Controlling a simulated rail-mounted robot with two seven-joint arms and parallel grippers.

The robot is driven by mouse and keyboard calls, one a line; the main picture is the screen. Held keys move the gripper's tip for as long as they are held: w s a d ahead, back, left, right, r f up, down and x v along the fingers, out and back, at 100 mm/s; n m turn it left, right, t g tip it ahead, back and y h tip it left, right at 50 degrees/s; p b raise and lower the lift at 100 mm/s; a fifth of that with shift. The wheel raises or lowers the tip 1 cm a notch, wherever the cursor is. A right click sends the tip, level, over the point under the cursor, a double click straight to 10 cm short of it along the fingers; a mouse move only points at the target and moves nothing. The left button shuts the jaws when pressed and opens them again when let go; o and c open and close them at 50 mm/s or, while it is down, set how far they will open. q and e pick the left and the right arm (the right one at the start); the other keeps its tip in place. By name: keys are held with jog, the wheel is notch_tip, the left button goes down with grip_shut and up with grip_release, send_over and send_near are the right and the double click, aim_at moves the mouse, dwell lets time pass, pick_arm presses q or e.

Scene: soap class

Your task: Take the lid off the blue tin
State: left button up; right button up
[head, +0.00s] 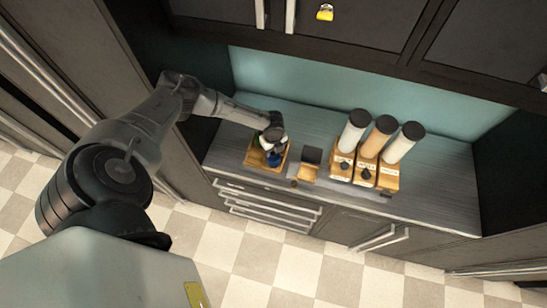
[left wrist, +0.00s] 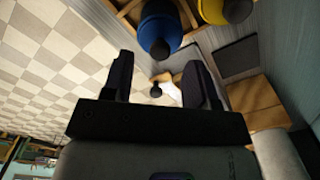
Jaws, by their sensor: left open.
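The blue tin (head: 274,159) stands in a wooden tray (head: 252,158) on the left part of the counter. In the left wrist view the blue tin (left wrist: 160,22) is at the top, cut off by the frame edge. Its lid has a dark round knob (left wrist: 160,48) on it. My left gripper (head: 271,137) is over the tray, close to the blue tin, and partly hides the tray's contents. In the left wrist view the gripper (left wrist: 160,75) has its two dark fingers wide apart. The blue tin lies beyond the fingertips, not between them. My right gripper is not in view.
A yellow tin (left wrist: 218,8) with a dark knob is beside the blue one. A small wooden box with a dark panel (head: 312,155) stands right of the tray. Several tall dispensers (head: 352,130) stand further right. Dark cabinets (head: 360,20) hang above the counter (head: 440,175).

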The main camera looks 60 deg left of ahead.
aim_at(273, 153)
pick_arm(q)
notch_tip(273, 153, down, 4)
jog(key=b, duration=0.2)
jog(key=shift+b, duration=0.3)
jog(key=shift+c, duration=0.2)
jog(key=c, duration=0.9)
jog(key=shift+r, duration=0.1)
jog(key=shift+c, duration=0.2)
